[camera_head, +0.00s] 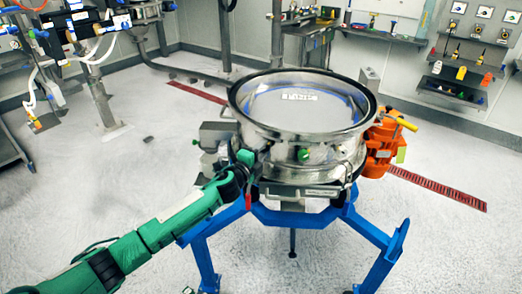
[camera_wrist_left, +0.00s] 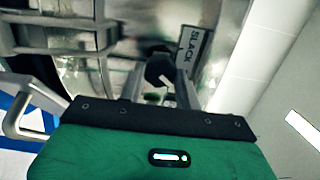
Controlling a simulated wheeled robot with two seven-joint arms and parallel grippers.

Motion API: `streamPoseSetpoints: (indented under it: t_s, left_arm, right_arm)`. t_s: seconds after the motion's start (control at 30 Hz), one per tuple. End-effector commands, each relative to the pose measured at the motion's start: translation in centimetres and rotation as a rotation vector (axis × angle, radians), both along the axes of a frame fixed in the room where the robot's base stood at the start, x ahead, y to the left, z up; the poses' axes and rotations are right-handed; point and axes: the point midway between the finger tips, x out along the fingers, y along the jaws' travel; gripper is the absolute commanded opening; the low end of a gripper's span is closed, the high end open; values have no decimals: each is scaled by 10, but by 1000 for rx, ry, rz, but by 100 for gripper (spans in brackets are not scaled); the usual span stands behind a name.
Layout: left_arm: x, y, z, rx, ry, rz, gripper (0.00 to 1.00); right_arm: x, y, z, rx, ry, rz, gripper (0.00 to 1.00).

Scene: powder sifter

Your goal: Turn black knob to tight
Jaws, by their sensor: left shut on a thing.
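The round metal sifter (camera_head: 300,140) stands on a blue frame. My left gripper (camera_head: 246,165) reaches its front left side, below the rim. In the left wrist view, the black knob (camera_wrist_left: 160,68) is at the upper middle, between the two fingers of my left gripper (camera_wrist_left: 158,88). The fingers are shut on the knob. A label reading "SLACK" (camera_wrist_left: 192,48) is just right of the knob. In the head view the knob is hidden or too small to make out. My right gripper is not in view.
The blue frame (camera_head: 300,216) carries the sifter. An orange motor (camera_head: 380,145) with a yellow handle sits at the sifter's right. A metal handle (camera_wrist_left: 25,120) is left of my gripper in the wrist view. The floor around the frame is mostly clear.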

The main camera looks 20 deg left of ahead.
Motion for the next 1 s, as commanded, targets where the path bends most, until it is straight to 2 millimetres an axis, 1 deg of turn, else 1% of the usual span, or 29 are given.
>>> streamPoseSetpoints:
  t_s: [0.1,0.33,0.87,0.9,0.97,1.0]
  left_arm:
    - [0,-1,-1,60,-13,-1,11]
    - [0,-1,-1,129,-31,-2,11]
    - [-1,-1,-2,149,-35,-2,11]
    - [-1,-1,-2,149,-35,-2,40]
    - [0,-1,-2,149,-35,-2,51]
    - [0,-1,-2,149,-35,-1,55]
  right_arm:
    - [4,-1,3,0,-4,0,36]
    - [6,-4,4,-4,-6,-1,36]
    - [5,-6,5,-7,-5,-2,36]
    - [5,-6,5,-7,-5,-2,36]
    - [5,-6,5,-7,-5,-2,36]
    - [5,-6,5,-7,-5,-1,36]
